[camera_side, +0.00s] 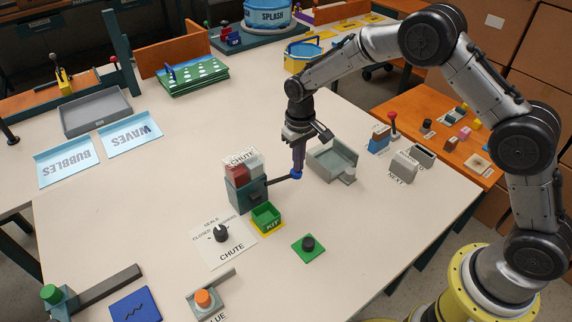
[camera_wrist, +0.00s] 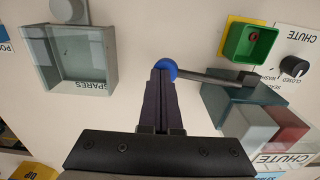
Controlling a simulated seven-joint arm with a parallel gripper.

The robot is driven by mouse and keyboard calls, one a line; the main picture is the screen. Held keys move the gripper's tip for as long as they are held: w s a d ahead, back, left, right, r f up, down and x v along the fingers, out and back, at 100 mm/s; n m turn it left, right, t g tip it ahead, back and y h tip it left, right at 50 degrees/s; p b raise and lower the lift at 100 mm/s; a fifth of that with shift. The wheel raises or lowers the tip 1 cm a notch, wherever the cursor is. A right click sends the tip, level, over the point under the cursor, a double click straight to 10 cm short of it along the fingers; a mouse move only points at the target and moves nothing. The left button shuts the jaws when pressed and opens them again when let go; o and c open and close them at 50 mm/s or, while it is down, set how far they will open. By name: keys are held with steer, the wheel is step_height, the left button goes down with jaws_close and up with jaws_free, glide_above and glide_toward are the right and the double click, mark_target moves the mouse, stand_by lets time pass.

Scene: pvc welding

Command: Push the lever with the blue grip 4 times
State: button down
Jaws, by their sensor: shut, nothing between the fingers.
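The lever (camera_side: 280,180) is a dark rod sticking out from the side of the chute box (camera_side: 246,195), with a round blue grip (camera_side: 297,175) at its free end. In the wrist view the blue grip (camera_wrist: 166,67) shows just past my fingertips, partly hidden by them, and its rod (camera_wrist: 215,78) runs right to the box. My gripper (camera_side: 298,168) points down, shut and empty, with its tips at the blue grip. They look in contact or nearly so; I cannot tell which. The chute holds red and whitish blocks (camera_side: 243,167).
A green KIT tray (camera_side: 266,216) stands in front of the chute; the wrist view shows something red inside it (camera_wrist: 253,37). A grey SPARES bin (camera_side: 332,160) is right of the lever. A CHUTE dial (camera_side: 221,233) and a black knob on a green plate (camera_side: 308,244) are nearby.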

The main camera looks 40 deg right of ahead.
step_height(320, 180, up, 8)
stand_by(1.3)
steer(key=shift+r, duration=0.2)
step_height(320, 180, up, 5)
step_height(320, 180, down, 6)
steer(key=shift+f, duration=0.15)
stand_by(0.9)
steer(key=shift+f, duration=0.1)
stand_by(1.8)
